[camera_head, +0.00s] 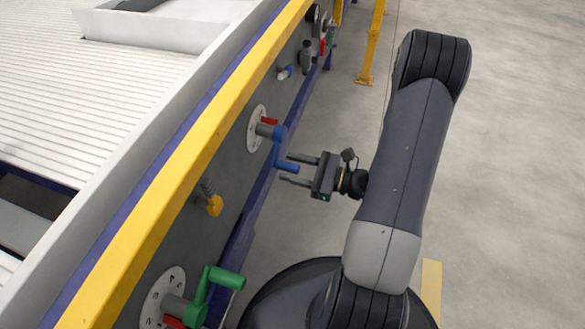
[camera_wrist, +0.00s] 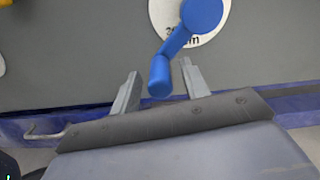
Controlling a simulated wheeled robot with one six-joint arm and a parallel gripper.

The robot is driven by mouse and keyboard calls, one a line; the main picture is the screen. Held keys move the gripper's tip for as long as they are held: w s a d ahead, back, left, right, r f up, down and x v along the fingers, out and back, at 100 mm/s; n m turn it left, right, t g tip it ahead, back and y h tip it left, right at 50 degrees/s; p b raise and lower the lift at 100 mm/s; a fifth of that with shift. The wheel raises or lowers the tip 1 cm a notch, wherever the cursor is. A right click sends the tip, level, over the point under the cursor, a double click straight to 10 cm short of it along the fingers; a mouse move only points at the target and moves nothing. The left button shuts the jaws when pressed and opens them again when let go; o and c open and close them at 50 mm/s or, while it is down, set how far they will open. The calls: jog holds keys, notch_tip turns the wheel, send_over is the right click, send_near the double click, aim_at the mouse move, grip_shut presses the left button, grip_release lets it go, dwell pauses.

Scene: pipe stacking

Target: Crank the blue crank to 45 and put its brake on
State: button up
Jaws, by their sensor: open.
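The blue crank (camera_head: 278,140) sits on a white round dial (camera_head: 256,128) on the grey panel. Its handle hangs downward and sticks out toward my gripper (camera_head: 288,169). A red part (camera_head: 269,121) shows beside the crank's hub. My gripper is open, with its fingers pointing at the panel around the handle's level.
A green crank (camera_head: 212,283) on another dial stands nearer on the same panel. A yellow knob (camera_head: 211,205) sits between the two cranks. A small blue-and-white knob (camera_head: 285,72) and dark fittings are farther along.

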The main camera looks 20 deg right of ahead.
jog(key=shift+w+a, duration=0.15)
jog(key=shift+a, duration=0.1)
grip_shut()
dwell(0.4)
